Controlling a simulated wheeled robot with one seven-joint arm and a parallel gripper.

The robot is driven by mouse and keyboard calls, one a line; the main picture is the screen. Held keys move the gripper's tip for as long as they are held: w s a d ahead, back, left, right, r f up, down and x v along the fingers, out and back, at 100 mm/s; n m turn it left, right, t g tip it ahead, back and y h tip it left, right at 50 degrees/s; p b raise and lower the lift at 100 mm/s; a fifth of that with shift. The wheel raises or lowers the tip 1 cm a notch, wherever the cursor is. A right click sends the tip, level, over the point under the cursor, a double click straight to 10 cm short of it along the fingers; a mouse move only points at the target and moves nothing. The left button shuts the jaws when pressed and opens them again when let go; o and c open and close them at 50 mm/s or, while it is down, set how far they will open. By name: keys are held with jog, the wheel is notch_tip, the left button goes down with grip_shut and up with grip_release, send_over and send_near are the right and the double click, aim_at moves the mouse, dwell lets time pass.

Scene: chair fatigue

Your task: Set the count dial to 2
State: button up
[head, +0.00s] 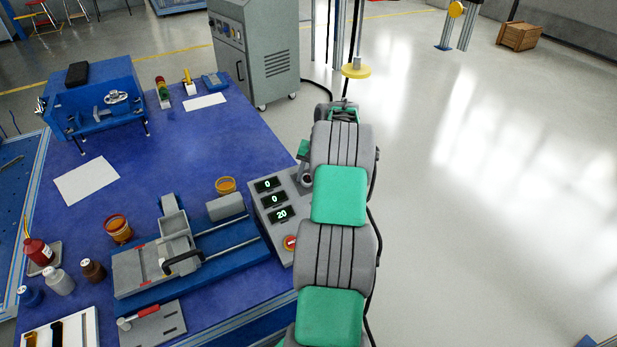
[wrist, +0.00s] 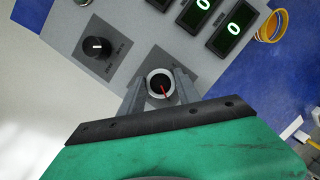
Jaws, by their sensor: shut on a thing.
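The grey control panel (head: 292,207) stands at the right edge of the blue table. My gripper (wrist: 160,92) is shut on a round dial (wrist: 159,82) with a pale rim, a dark face and a red pointer line. Its label is hidden, so I cannot read whether it is the count dial. A second knob (wrist: 97,46), black with a white mark, sits beside it, free of the gripper. Three green displays read 0 (head: 269,184), 0 (head: 274,199) and 20 (head: 281,214) in the head view. My arm covers part of the panel there.
A red stop button (head: 290,242) is at the panel's near end. A blue-based test rig (head: 195,262) with rails lies left of the panel. An orange ring-shaped container (head: 226,186) stands behind it. A grey cabinet (head: 256,50) stands beyond the table. Open floor lies to the right.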

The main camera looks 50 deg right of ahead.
grip_shut()
jog(key=shift+n, duration=0.3)
jog(key=n+g+h+b, duration=0.1)
jog(key=n+b, duration=0.1)
jog(key=n, duration=0.2)
jog(key=shift+a+f+n, duration=0.1)
jog(key=shift+n, duration=0.3)
jog(key=n+h, duration=0.1)
jog(key=n, duration=0.4)
jog(key=shift+r+g+h, duration=0.2)
jog(key=shift+g+h, duration=0.1)
jog(key=shift+h, duration=0.1)
jog(key=n+h+p, duration=0.1)
jog(key=n, duration=0.2)
jog(key=n+p, duration=0.2)
jog(key=n, duration=0.1)
jog(key=shift+h, duration=0.4)
jog(key=n+p, duration=0.1)
jog(key=n, duration=0.2)
jog(key=n+t+h, duration=0.1)
jog(key=n, duration=0.2)
jog(key=shift+f+t+p, duration=0.15)
jog(key=shift+t+p, duration=0.15)
jog(key=shift+p, duration=0.05)
jog(key=shift+n, duration=0.4)
